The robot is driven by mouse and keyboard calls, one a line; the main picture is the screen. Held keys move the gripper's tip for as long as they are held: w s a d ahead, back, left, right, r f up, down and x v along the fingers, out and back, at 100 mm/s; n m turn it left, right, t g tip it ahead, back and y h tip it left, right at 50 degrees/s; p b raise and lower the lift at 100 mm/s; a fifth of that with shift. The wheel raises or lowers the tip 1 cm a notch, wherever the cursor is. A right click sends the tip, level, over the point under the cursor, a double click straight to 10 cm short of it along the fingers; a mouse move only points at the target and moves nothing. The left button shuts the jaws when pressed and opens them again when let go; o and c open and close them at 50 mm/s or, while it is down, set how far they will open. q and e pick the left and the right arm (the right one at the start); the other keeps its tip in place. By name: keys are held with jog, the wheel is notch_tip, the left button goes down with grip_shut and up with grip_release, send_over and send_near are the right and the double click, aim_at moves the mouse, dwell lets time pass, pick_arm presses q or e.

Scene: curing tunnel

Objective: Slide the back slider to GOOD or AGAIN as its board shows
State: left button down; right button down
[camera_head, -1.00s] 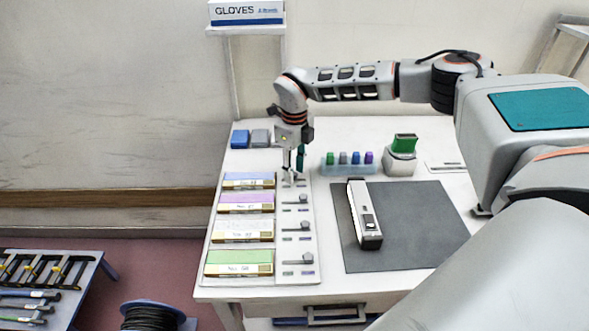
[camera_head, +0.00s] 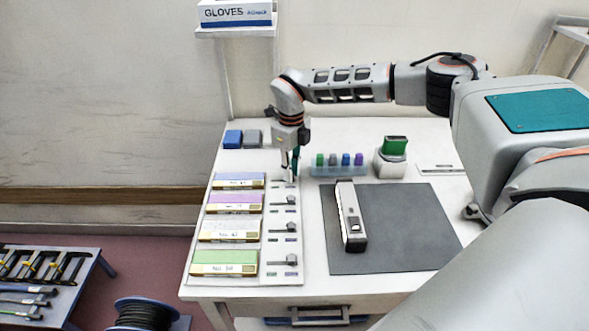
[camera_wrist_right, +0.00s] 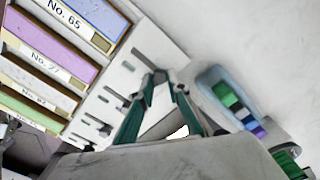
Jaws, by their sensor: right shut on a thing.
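The back board is pale blue (camera_head: 238,180) and lies in the rack's back row; in the right wrist view its label (camera_wrist_right: 62,14) reads No. 65. The back slider is at the back of the white slider panel (camera_head: 272,262), right of this board, and is mostly hidden by my right gripper (camera_head: 288,181). That gripper points down with its fingertips close together on the slider's knob; the fingers (camera_wrist_right: 160,76) also show in the right wrist view. The words GOOD and AGAIN are not readable. My left gripper is not in view.
Purple (camera_head: 236,201), white (camera_head: 230,229) and green (camera_head: 224,257) boards lie in front, each with its own slider beside it. A blue holder with coloured pieces (camera_head: 338,171), a green-topped stamp (camera_head: 394,146) and a dark mat (camera_head: 400,240) with a long device (camera_head: 350,210) are to the right.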

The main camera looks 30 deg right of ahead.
jog(key=shift+d, duration=0.25)
jog(key=c, duration=1.9)
grip_release()
jog(key=shift+s, duration=0.1)
jog(key=shift+r, duration=0.3)
notch_tip(320, 180, up, 12)
jog(key=shift+f, duration=0.25)
jog(key=shift+f, duration=0.1)
